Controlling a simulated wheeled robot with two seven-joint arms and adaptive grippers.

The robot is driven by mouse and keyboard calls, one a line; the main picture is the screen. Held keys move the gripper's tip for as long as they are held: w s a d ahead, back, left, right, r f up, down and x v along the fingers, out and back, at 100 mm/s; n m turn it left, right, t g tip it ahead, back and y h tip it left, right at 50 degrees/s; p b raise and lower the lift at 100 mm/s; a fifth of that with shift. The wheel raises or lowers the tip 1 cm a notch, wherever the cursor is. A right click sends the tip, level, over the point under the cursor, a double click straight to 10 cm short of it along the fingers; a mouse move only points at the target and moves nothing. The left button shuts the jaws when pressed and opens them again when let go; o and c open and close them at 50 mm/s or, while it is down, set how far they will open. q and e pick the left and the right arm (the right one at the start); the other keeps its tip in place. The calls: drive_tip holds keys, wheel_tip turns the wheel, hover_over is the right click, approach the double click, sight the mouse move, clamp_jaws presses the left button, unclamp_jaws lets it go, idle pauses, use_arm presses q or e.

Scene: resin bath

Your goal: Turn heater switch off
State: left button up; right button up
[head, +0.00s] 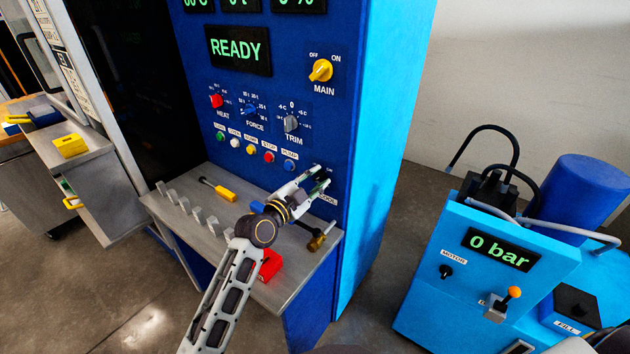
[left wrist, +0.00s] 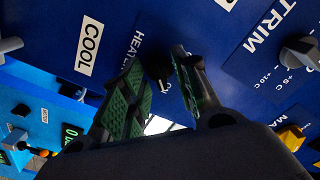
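The heater switch (left wrist: 157,72) is a small black knob on the blue panel, beside a partly covered label starting "HEAT" (left wrist: 134,50) in the left wrist view. My left gripper (left wrist: 163,62) is open, with one green-padded finger on each side of the knob. I cannot tell whether the pads touch it. The knob's exact setting is not clear. My right gripper is not in view.
Above are the TRIM knob (head: 291,123), the yellow MAIN knob (head: 321,70) and several coloured buttons. A COOL label (left wrist: 89,45) is near the switch. Below, the grey shelf (head: 225,218) holds a yellow-handled tool (head: 220,189) and a red block (head: 270,264). A blue pump unit stands right.

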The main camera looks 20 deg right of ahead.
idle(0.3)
use_arm(q)
clamp_jaws()
